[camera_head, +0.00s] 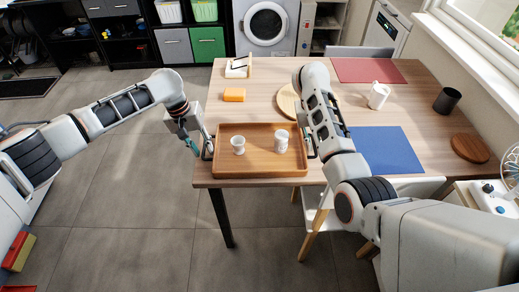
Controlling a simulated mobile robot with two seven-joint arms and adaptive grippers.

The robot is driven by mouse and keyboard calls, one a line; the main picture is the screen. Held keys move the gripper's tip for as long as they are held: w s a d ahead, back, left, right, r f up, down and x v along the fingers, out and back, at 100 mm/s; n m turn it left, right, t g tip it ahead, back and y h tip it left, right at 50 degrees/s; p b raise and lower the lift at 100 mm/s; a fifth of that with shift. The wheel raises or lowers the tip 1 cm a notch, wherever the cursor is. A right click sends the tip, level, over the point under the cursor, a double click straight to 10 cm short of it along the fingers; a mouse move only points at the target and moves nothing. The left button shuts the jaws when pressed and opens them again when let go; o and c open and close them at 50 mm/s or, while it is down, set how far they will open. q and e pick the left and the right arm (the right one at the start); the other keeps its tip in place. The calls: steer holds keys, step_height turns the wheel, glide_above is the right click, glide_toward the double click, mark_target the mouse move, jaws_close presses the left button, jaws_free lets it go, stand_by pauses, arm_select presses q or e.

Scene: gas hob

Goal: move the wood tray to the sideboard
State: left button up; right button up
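The wood tray (260,168) lies at the front left corner of the wooden table, close to the front edge. Two small white cups stand in it, a left cup (238,145) and a right cup (281,141). My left gripper (205,150) is at the tray's left end, with its fingers at the handle there. My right gripper (310,150) is at the right end, mostly hidden behind my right arm. Whether either gripper is closed on the tray is too small to tell. I cannot pick out which furniture is the sideboard.
Floor left of the table is clear. Dark shelving (130,50) stands behind.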

arm_select(q)
jaws_close()
arm_select(e)
jaws_close()
arm_select(q)
steer(key=shift+r, duration=0.15)
arm_select(e)
steer(key=shift+r, duration=0.15)
